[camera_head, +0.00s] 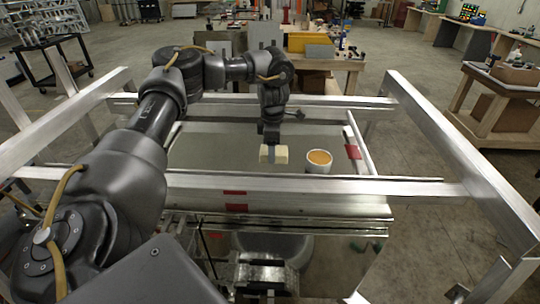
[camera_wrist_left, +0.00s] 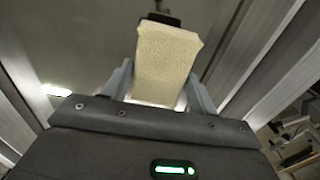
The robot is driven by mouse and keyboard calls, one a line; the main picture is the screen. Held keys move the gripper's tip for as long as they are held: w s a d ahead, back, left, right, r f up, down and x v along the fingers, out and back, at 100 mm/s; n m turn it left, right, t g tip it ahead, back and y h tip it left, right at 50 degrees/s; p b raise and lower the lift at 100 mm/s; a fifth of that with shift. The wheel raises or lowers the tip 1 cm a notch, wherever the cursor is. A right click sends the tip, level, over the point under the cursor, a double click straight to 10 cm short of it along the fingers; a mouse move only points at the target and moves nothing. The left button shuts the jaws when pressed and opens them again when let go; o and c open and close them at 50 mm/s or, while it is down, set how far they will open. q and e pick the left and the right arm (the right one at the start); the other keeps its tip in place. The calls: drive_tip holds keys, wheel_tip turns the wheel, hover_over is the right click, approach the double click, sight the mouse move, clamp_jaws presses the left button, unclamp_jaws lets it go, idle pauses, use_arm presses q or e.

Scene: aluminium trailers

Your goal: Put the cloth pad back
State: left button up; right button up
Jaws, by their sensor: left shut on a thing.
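The cloth pad (camera_head: 281,155) is a small cream-coloured block in the head view, left of a white cup. My left gripper (camera_head: 270,150) points down over the metal surface and is shut on the pad. In the left wrist view the pad (camera_wrist_left: 166,62) shows pale and textured between the two fingers of my left gripper (camera_wrist_left: 160,88). Whether the pad touches the surface below is hard to tell. My right gripper is not in view.
The white cup (camera_head: 318,162) with orange contents stands close to the right of the pad. Aluminium rails (camera_head: 310,186) frame the metal panel (camera_head: 215,150) on several sides. Red marks (camera_head: 353,152) sit near the panel's right edge. Workbenches stand farther back.

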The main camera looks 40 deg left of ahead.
sight(270, 166)
use_arm(q)
drive_tip(key=shift+w+a+f, duration=0.2)
drive_tip(key=shift+a+f, duration=0.35)
drive_tip(key=shift+f, duration=0.2)
drive_tip(key=shift+a+f+p, duration=0.15)
drive_tip(key=shift+f+p, duration=0.1)
drive_tip(key=shift+f, duration=0.65)
drive_tip(key=shift+a+f+p, duration=0.1)
drive_tip(key=shift+f+p, duration=0.15)
drive_tip(key=shift+f, duration=0.65)
drive_tip(key=shift+f, duration=0.15)
drive_tip(key=o, duration=0.9)
wheel_tip(270, 166, up, 12)
drive_tip(key=shift+r+b, duration=0.2)
drive_tip(key=shift+b, duration=0.15)
